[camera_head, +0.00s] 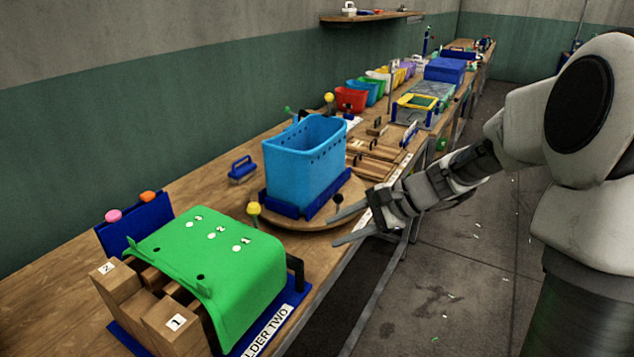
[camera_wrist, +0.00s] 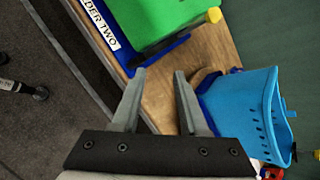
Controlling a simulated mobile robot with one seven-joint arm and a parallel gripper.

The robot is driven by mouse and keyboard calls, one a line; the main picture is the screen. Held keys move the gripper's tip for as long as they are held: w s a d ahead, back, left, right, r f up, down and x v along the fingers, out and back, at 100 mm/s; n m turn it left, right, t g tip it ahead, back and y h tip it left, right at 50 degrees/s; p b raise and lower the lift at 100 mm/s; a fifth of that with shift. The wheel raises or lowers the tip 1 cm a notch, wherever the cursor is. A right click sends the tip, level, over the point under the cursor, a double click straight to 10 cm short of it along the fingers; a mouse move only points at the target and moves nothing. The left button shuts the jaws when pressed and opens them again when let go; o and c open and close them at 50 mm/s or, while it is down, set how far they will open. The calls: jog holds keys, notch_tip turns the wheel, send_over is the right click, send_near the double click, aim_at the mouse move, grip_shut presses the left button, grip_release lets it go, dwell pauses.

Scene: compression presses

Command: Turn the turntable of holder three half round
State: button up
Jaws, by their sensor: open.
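A round wooden turntable (camera_head: 350,193) carries a blue perforated basket (camera_head: 300,160) in a dark blue base (camera_head: 318,208). A small black knob (camera_head: 338,200) stands near the turntable's front edge. I take this for holder three; its own label cannot be read. My gripper (camera_head: 337,227) is open and empty at the front right of the turntable, close to the knob; I cannot tell whether it touches. In the wrist view my gripper (camera_wrist: 159,73) is open over the bench edge, with the basket (camera_wrist: 245,110) on the right and part of the turntable (camera_wrist: 205,77) beyond the right finger.
Holder two, with a green cover (camera_head: 205,255) over wooden blocks, stands at the near left. A yellow knob (camera_head: 254,209) rises between it and the turntable. A blue-handled tool (camera_head: 242,170) lies behind. Wooden slats and coloured bins (camera_head: 350,99) are farther along.

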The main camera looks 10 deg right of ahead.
jog(key=w+d+f+m+t+y+b, duration=0.3)
jog(key=w+d+f+m+b, duration=0.15)
jog(key=w+f+m, duration=0.2)
jog(key=m+t+b, duration=0.3)
jog(key=m+t, duration=0.4)
jog(key=m, duration=0.1)
send_near(338, 205)
jog(key=shift+n, duration=0.25)
jog(key=b+x, duration=0.2)
jog(key=x, duration=0.8)
jog(key=shift+w+f, duration=0.2)
jog(key=shift+w, duration=0.05)
grip_shut()
